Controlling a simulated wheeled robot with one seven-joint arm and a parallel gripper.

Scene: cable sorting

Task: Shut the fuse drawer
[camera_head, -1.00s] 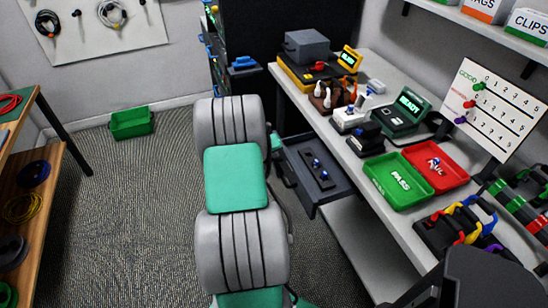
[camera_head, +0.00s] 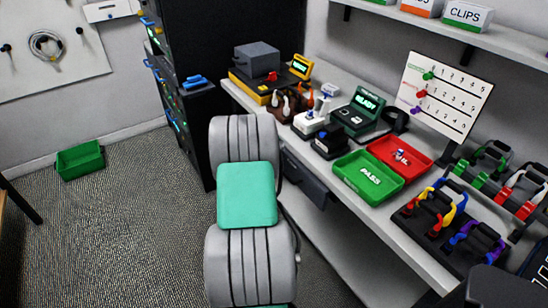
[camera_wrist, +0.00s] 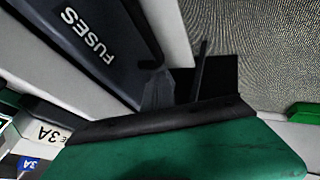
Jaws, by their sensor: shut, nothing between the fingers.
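The fuse drawer (camera_head: 306,180) is under the front edge of the white bench in the head view. Its dark front sits close beneath the bench top, and its inside does not show. I cannot tell whether it is fully flush. In the wrist view the drawer front (camera_wrist: 95,45) shows at the upper left with the white word FUSES. My gripper (camera_wrist: 170,85) is shut and empty, close by the lower edge of the drawer front. I cannot tell whether it touches. My arm hides the gripper in the head view.
On the bench (camera_head: 345,207) stand a green PASS tray (camera_head: 366,195), a red tray (camera_head: 425,160), a READY device (camera_head: 362,110) and cable racks. A dark cabinet (camera_head: 190,125) stands left of the bench. A green bin (camera_head: 80,160) lies on open carpet.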

